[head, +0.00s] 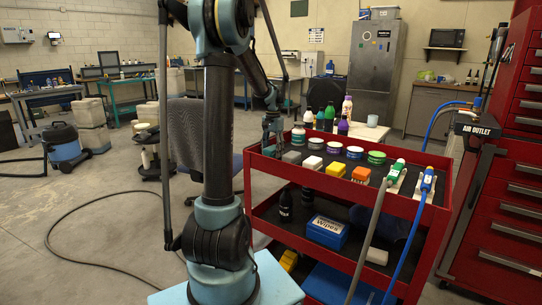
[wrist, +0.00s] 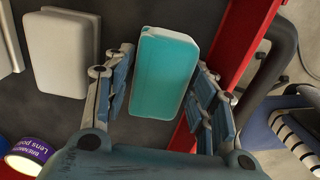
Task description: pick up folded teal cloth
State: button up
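The folded teal cloth (wrist: 165,70) is a rounded block lying on the dark mat in the wrist view, close to the red cart wall. My gripper (wrist: 162,95) is open, with one blue-grey finger on each side of the cloth. Dark gaps show between the cloth and both fingers, so it is not gripped. In the head view my gripper (head: 272,136) is low over the left end of the red cart's top tray (head: 320,190). I cannot make out the cloth there; my gripper seems to hide it.
A pale grey block (wrist: 62,48) lies left of the cloth, with a purple-labelled tin (wrist: 28,155) below it. In the head view, a yellow block (head: 336,169), an orange block (head: 361,174), several tins and two hose-fed tools share the tray. Bottles (head: 330,115) stand behind.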

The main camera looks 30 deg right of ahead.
aim_at(273, 147)
jog(key=c, duration=0.6)
jog(key=shift+o, duration=0.2)
notch_tip(273, 147, up, 10)
